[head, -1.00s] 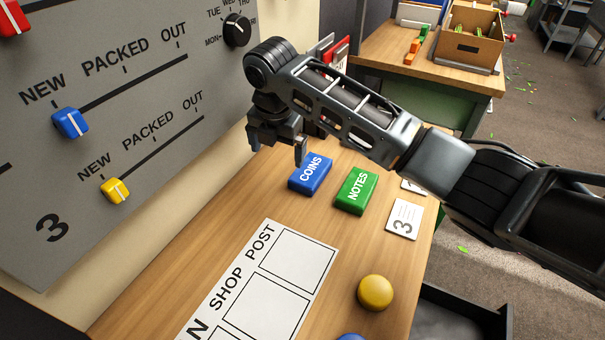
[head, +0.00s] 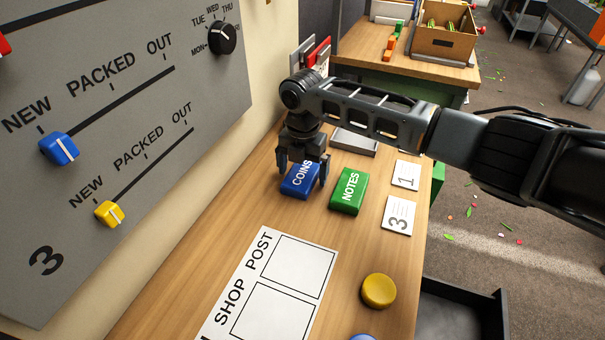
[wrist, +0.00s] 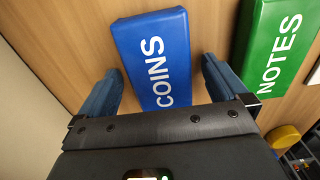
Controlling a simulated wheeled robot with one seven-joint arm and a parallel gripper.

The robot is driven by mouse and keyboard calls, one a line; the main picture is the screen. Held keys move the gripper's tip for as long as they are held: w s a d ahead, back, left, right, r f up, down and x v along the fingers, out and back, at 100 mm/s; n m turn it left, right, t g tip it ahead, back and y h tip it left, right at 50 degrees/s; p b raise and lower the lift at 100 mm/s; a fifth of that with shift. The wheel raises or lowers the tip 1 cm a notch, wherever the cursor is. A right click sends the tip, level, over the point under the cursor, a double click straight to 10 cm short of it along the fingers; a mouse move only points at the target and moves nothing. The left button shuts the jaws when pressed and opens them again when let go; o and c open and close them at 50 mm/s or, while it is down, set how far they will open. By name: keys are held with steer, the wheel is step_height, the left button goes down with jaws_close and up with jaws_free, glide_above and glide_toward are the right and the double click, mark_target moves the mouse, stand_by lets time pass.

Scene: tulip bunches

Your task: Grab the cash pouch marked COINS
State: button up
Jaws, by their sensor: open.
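The blue pouch marked COINS (head: 299,182) lies flat on the wooden desk. In the wrist view the COINS pouch (wrist: 153,58) reaches back between my open fingers, its far part beyond the fingertips. My gripper (head: 303,177) is pointed down over it, one finger on either side. In the wrist view my gripper (wrist: 160,80) shows a gap between each finger and the pouch. How high the fingertips are above the desk I cannot tell. The green pouch marked NOTES (head: 348,191) lies just to the right, and also shows in the wrist view (wrist: 277,45).
Number cards 1 (head: 406,175) and 3 (head: 397,215) lie right of the green pouch. A white SHOP POST sheet (head: 275,290) and a yellow button (head: 379,291) are nearer. A grey panel with sliders (head: 120,130) stands at left. A grey tray (head: 354,142) sits behind my gripper.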

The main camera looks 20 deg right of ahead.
steer(key=shift+f, duration=0.3)
steer(key=shift+c, duration=0.4)
steer(key=c, duration=1.1)
